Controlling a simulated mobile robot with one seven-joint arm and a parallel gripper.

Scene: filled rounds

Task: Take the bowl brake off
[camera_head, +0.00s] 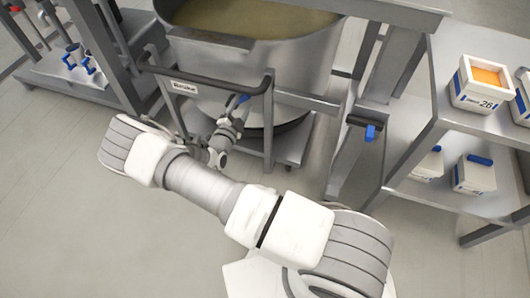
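The large steel bowl (305,70) holds a pale yellowish mass and stands in a low wheeled frame. A black push bar (225,88) runs in front of it, with a small white label (183,87) whose text is too small to read surely. My arm reaches in from the lower right. My gripper (236,108) is at the bowl's front, by the right part of the push bar. A small blue part (241,98) shows at its tip; I cannot tell whether it is a brake lever or whether the gripper touches it. The fingers are too small to read.
A blue-tipped black lever (370,132) sits on the steel frame right of the bowl. A steel shelf rack (455,112) at right holds white boxes, one with orange contents (486,82). Another steel rack (75,75) with blue-handled items stands at left. The floor (60,200) at lower left is clear.

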